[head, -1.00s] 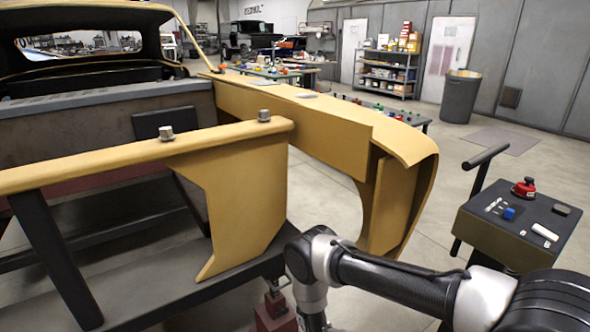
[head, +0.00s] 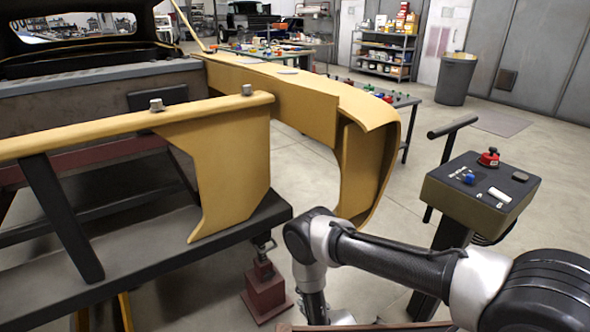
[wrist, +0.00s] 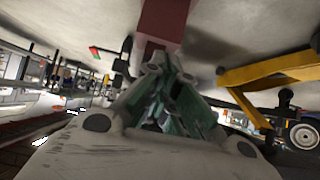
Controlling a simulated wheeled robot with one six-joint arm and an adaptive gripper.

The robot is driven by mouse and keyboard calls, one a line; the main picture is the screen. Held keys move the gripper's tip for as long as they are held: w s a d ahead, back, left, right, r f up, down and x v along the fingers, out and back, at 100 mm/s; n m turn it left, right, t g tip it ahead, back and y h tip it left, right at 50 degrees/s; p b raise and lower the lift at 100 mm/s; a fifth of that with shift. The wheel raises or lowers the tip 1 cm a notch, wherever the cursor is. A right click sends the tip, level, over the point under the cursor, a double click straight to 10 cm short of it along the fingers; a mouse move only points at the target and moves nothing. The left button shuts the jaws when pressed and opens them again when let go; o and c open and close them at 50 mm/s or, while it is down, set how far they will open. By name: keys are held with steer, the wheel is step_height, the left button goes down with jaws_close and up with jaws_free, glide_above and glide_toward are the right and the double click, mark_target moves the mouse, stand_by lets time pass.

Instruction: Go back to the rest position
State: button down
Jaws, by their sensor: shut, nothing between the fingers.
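My gripper (wrist: 158,65) shows in the wrist view with its greenish fingers drawn together and nothing between them. In the head view my arm reaches in from the lower right and bends down, so the gripper itself is out of sight below the frame. A dark red stand (head: 266,288) is under the near corner of the dark frame; a dark red block (wrist: 164,22) also shows just beyond my fingertips in the wrist view. I cannot tell the gap between the two.
A yellow car body panel (head: 232,165) on a dark frame fills the left, with a longer fender (head: 290,95) behind it. Tables, shelves (head: 384,55) and a bin (head: 456,79) stand farther back. Open floor lies between.

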steer(key=s+d+f+g+h, duration=0.4)
steer(key=s+d+g, duration=0.3)
steer(key=s, duration=0.4)
steer(key=d+r+m+g+h, duration=0.15)
steer(key=d+r, duration=0.25)
steer(key=r, duration=1.2)
steer(key=d+r+g+h, duration=0.1)
steer(key=d+r+g, duration=0.15)
steer(key=r, duration=1.25)
steer(key=d+r+m+g+h, duration=0.1)
steer(key=d+r, duration=0.3)
steer(key=r, duration=1.2)
steer(key=s+d+r+m+t, duration=0.1)
steer(key=s+d+r, duration=0.3)
steer(key=r, duration=0.6)
steer(key=s+d+r+m+t+y, duration=0.1)
steer(key=s+d+r+t, duration=0.3)
steer(key=r, duration=0.6)
steer(key=s+d+r+m+t, duration=0.2)
steer(key=s+d+r, duration=0.4)
steer(key=r, duration=0.4)
steer(key=shift+d+r+t, duration=0.25)
steer(key=shift+d+t, duration=0.05)
steer(key=shift+d, duration=0.5)
steer(key=shift+s+y, duration=0.1)
steer(key=shift+y, duration=0.15)
